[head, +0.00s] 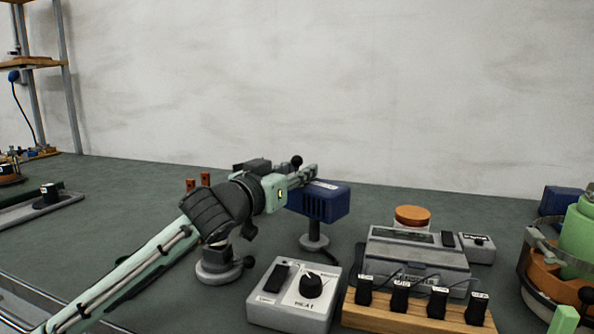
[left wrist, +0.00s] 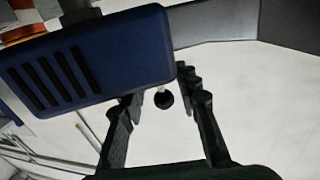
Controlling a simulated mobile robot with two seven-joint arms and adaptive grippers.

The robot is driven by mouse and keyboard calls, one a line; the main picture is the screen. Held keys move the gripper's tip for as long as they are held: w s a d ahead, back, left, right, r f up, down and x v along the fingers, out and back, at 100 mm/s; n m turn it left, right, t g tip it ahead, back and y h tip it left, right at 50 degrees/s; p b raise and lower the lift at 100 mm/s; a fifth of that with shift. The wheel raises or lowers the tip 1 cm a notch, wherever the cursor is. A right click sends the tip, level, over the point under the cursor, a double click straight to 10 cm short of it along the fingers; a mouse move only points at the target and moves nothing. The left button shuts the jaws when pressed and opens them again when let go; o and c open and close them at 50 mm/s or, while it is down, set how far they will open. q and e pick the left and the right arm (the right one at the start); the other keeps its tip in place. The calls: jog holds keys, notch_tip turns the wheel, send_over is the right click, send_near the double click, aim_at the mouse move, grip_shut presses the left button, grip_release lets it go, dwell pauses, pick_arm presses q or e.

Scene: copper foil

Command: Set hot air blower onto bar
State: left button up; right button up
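The hot air blower looks to be the blue slotted box (head: 325,202), right of centre in the head view. It sits directly above a short dark post with a round foot (head: 314,243); I cannot tell if they are joined. My left gripper (head: 305,174) is at the box's upper left side. In the left wrist view the box (left wrist: 95,62) fills the upper left, overlapping the left finger's tip. The left gripper's fingers (left wrist: 160,100) stand apart, with a small black ball knob (left wrist: 163,99) showing between them. The bar may be the wooden strip (head: 415,316) at the front. My right gripper is not seen.
A grey control box with a black dial (head: 297,293) stands in front of the blower. A round grey base (head: 218,271) sits under my left wrist. Orange and green equipment (head: 560,255) fills the right edge.

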pick_arm(q)
grip_shut()
jog(key=shift+r, duration=0.2)
dwell(0.3)
